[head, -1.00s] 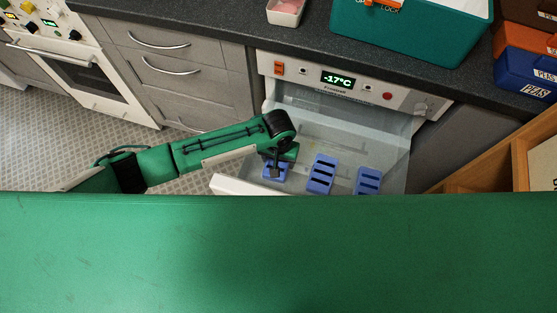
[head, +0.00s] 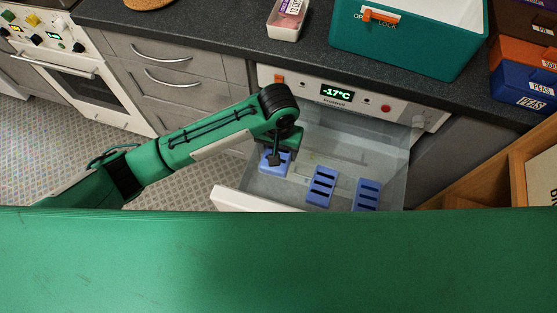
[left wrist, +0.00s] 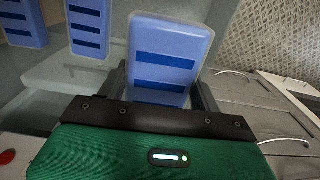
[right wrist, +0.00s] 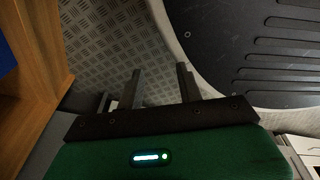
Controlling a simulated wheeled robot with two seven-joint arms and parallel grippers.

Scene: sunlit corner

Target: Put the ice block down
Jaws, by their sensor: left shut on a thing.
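A blue ice block (head: 268,165) with dark slots is held in my left gripper (head: 277,155), over the left part of the open freezer drawer. In the left wrist view the ice block (left wrist: 172,38) stands between the two shut fingers, its lower end hidden by the gripper body. Two similar blue blocks, a middle one (head: 322,186) and a right one (head: 367,193), lie in the drawer (head: 243,200). The gap under the held block is hard to judge. My right gripper (right wrist: 161,78) shows only in the right wrist view, open and empty.
The freezer front panel (head: 365,104) reads -17°C. On the dark counter (head: 230,30) are a teal cool box (head: 400,45) and a small white tray (head: 285,30). A wooden shelf (head: 490,185) stands right of the drawer. A green surface fills the bottom of the head view.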

